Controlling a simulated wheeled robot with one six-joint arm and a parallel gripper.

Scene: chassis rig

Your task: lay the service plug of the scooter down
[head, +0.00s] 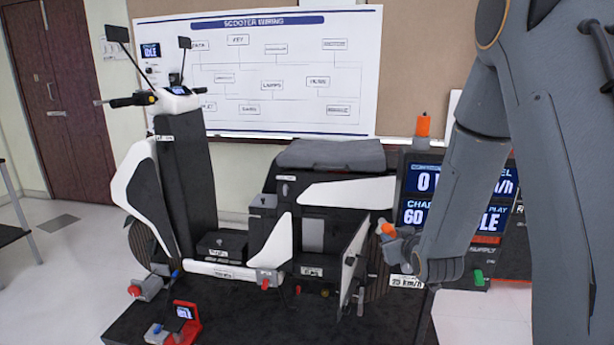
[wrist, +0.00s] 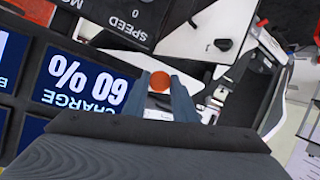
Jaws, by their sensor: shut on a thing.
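The scooter (head: 335,195), black with white panels, stands on a dark platform, with an open side panel at its rear. My gripper (head: 388,232) is just right of that panel, in front of the display stand. It is shut on a small orange piece, which I take for the service plug (head: 388,228). In the wrist view the plug (wrist: 159,82) shows as a round orange end between the two grey fingers of my gripper (wrist: 160,92). The rest of the plug is hidden.
The display stand (head: 415,185) with blue screens is close behind my gripper, with an orange cylinder (head: 423,125) on top. A green knob (head: 478,277) is at its lower right. The dark platform (head: 260,320) has free room in front; red and grey clamps (head: 148,287) stand at its left.

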